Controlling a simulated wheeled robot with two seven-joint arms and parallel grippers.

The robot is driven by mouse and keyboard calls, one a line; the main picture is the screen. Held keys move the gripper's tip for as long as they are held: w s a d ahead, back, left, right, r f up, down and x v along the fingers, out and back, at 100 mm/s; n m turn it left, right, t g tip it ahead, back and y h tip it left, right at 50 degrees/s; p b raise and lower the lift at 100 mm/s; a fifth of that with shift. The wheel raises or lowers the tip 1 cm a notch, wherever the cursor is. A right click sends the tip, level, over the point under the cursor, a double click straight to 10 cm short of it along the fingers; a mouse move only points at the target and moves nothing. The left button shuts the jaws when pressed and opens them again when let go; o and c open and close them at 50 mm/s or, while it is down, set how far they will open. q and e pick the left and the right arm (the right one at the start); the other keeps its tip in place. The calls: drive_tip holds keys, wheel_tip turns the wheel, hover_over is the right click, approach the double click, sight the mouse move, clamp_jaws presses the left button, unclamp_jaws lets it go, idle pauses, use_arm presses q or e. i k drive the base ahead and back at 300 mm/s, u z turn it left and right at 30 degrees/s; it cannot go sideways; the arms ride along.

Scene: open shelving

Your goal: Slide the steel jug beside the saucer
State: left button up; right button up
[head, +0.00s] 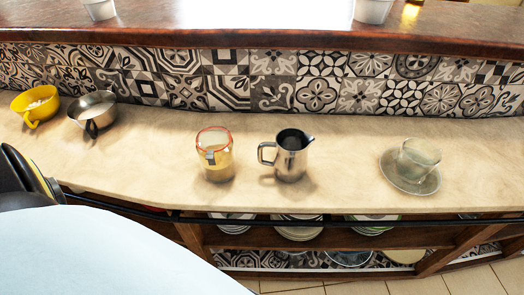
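The steel jug (291,163) stands upright on the beige counter, near the middle of the head view. Its handle points left and its spout points right. The clear glass saucer (398,181) lies on the counter to the right, with a glass cup (418,160) on it. A wide gap of bare counter separates the jug from the saucer. Neither of my grippers can be made out in the head view. Nothing holds the jug.
A glass jar with an orange rim (215,158) stands close left of the jug. A yellow cup (35,106) and a steel pan (92,112) sit at the far left. The patterned tile wall (272,80) bounds the counter behind. Plates lie on shelves below.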

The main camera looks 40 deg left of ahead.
sight(283, 157)
drive_tip(key=u, duration=0.85)
drive_tip(key=i, duration=0.5)
drive_tip(key=u, duration=0.6)
drive_tip(key=k, duration=0.7)
